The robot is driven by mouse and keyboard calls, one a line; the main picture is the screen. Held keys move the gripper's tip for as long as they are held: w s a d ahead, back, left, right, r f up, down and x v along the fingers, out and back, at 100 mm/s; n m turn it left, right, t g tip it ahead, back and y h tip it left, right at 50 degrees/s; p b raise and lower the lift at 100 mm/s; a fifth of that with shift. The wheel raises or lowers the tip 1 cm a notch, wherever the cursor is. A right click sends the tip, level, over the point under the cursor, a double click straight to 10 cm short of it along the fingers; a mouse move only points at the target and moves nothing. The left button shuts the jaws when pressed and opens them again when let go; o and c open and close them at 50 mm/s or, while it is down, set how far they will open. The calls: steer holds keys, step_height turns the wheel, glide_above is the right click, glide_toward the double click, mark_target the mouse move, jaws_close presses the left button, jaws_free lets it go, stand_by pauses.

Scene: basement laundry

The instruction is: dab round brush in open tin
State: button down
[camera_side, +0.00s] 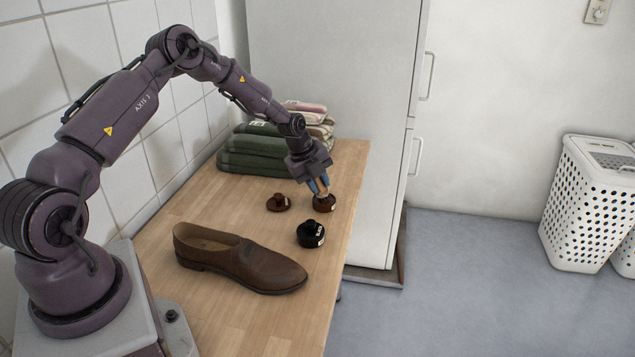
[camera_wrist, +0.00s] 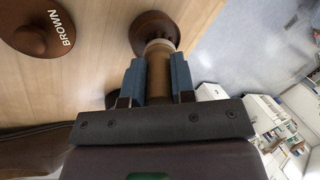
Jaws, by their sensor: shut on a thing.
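My gripper (camera_side: 319,187) is shut on the round brush, pointing down over the far right part of the table. In the wrist view its blue fingers (camera_wrist: 156,82) clasp the brush's brown handle (camera_wrist: 158,72), with a pale band beyond it. The brush head is at the open brown tin (camera_wrist: 150,22); the tin also shows in the side view (camera_side: 325,204), directly below the fingers. I cannot tell how deep the bristles sit. A brown knobbed lid (camera_side: 278,203) lies left of the tin; it reads BROWN in the wrist view (camera_wrist: 30,30).
A black tin (camera_side: 310,234) with a knobbed top and label stands nearer the camera. A brown leather shoe (camera_side: 245,260) lies in front of it. Folded green cloths (camera_side: 254,150) are stacked at the back left. The table's right edge (camera_side: 345,235) is close to the tins.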

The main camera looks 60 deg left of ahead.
steer(key=shift+r, duration=3.45)
steer(key=shift+n, duration=0.3)
